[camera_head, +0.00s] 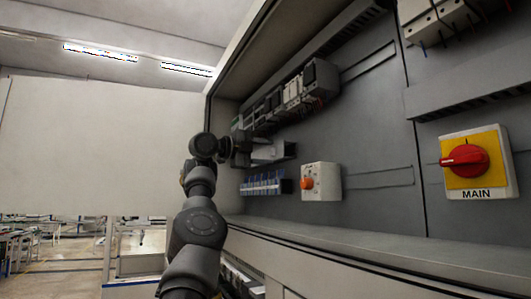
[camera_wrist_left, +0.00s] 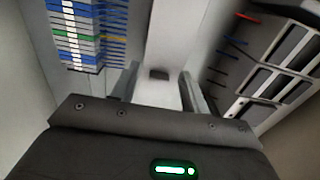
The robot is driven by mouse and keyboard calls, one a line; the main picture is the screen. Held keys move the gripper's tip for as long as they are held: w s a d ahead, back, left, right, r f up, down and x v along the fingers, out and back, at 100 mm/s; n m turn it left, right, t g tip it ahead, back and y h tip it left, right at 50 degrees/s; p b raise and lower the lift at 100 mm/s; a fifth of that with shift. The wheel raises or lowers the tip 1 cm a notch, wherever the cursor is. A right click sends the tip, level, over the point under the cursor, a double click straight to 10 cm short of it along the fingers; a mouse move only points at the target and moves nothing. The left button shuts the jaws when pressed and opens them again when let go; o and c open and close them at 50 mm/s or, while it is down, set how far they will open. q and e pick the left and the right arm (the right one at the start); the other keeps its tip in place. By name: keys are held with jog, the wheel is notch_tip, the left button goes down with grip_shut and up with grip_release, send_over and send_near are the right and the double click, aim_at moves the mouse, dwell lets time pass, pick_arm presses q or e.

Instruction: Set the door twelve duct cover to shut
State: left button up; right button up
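A pale duct piece (camera_head: 268,152), which looks like the duct cover, juts out inside the cabinet in the head view. In the left wrist view the pale duct piece (camera_wrist_left: 170,35) runs up the middle, with a small dark notch low on it. My left gripper (camera_head: 246,150) reaches into the cabinet at its near end. In the left wrist view my left gripper (camera_wrist_left: 160,85) has its fingers apart, one on each side of the pale piece; firm contact is not visible. No door label is readable. My right gripper is not in view.
A row of blue terminals (camera_head: 262,186) sits just below the gripper, and dark modules (camera_head: 300,88) sit above. A box with an orange knob (camera_head: 307,183) and the red MAIN switch (camera_head: 466,160) are to the right. A large white panel (camera_head: 90,145) stands left.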

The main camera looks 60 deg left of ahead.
pick_arm(q)
jog(key=shift+s+d+b, duration=0.15)
jog(key=shift+s+b, duration=0.2)
jog(key=shift+s, duration=0.2)
jog(key=s+b, duration=0.2)
jog(key=s, duration=0.7)
jog(key=shift+s+a+b, duration=0.35)
jog(key=shift+a, duration=0.1)
jog(key=shift+a, duration=0.1)
